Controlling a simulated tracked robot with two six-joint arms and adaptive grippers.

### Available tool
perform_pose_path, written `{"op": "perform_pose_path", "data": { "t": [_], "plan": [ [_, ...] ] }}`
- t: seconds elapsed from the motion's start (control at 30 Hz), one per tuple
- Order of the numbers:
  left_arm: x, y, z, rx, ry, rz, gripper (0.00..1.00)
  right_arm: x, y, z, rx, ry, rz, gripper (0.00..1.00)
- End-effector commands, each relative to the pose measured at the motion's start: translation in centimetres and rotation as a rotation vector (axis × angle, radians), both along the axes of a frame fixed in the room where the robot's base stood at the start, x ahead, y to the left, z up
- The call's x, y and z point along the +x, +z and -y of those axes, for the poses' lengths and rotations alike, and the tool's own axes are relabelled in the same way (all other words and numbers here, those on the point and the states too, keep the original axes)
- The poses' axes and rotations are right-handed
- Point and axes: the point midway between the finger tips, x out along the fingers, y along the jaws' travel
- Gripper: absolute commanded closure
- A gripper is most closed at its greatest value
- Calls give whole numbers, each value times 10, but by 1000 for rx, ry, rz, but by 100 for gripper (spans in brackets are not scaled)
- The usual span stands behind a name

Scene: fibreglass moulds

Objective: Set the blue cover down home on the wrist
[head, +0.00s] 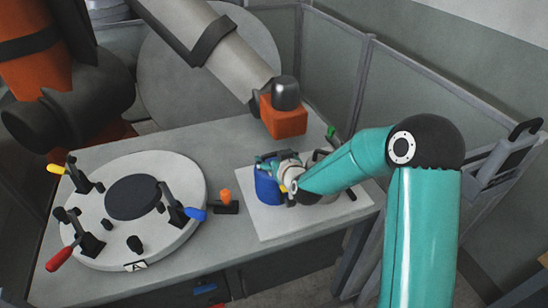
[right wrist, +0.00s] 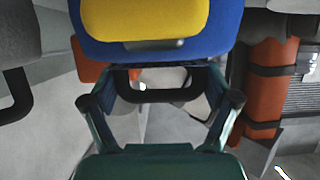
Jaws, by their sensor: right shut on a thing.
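The blue cover (head: 267,188) is at the left part of a pale board on the table in the head view. My right gripper (head: 283,172) is over it and hides part of it. In the right wrist view the blue cover (right wrist: 228,35) with a yellow panel (right wrist: 145,18) fills the top, and a black handle (right wrist: 155,96) shows between the fingers of my right gripper (right wrist: 160,90). I cannot tell whether the cover touches the board. A grey arm ends in an orange and black part (head: 285,120), likely the wrist, behind the cover. My left gripper is not in view.
A round white fixture (head: 170,242) with several toggle clamps and a dark disc stands on the left of the table. A small orange-knobbed item (head: 226,196) lies between it and the pale board (head: 320,222). Grey panels (head: 420,110) stand behind the table.

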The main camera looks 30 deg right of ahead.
Motion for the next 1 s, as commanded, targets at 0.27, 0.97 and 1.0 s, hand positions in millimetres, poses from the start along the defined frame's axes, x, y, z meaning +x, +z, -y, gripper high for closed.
{"op": "perform_pose_path", "data": {
  "t": [0.27,0.97,1.0],
  "plan": [
    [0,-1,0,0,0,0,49,0,0,0,0,0,0,0],
    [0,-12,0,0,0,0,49,-38,16,-9,-1,0,3,0],
    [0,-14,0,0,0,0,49,-45,19,-12,-1,1,2,0]
  ]
}}
